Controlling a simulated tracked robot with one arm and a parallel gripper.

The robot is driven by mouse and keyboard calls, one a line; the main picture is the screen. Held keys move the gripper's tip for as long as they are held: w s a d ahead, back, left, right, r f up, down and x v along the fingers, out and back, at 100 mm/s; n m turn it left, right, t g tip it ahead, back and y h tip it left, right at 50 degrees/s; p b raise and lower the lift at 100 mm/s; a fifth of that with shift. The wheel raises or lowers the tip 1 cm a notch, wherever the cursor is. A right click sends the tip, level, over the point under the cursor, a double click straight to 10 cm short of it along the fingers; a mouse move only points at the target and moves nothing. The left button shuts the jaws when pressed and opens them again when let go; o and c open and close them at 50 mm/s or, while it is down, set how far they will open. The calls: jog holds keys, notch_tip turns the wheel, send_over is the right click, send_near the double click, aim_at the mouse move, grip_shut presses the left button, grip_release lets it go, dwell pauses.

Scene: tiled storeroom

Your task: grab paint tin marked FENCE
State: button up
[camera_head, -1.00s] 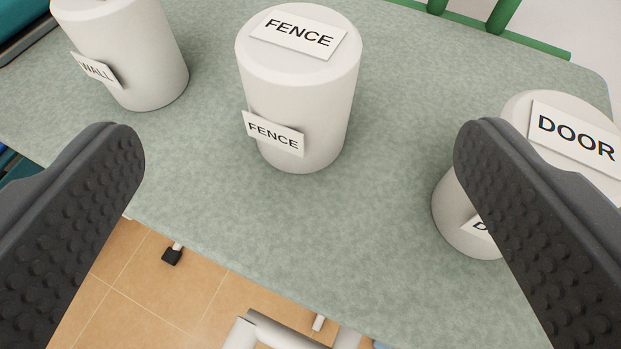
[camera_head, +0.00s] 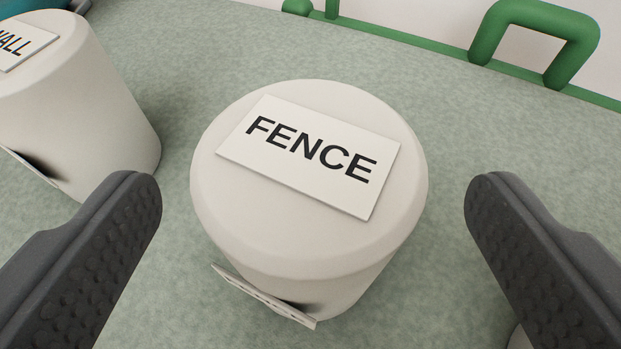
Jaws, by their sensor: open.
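The white paint tin marked FENCE (camera_head: 300,235) stands upright on the green table (camera_head: 430,110), in the middle of the view. Its lid label reads FENCE, and a second label on its near side is seen edge-on. My gripper (camera_head: 314,190) is open and empty. One finger shows at the lower left and the other at the lower right, with the tin seen between them. There is a visible gap on both sides, and neither finger appears to touch it.
The white tin marked WALL (camera_head: 85,105) stands at the left, close to my left finger. A green rail (camera_head: 535,25) runs along the far side of the table. A sliver of a pale object shows under my right finger. Table surface is bare behind the FENCE tin.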

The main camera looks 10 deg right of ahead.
aim_at(310, 149)
jog(key=x, duration=0.4)
jog(key=shift+w+b, duration=0.3)
jog(key=shift+w, duration=0.15)
jog(key=c, duration=1.4)
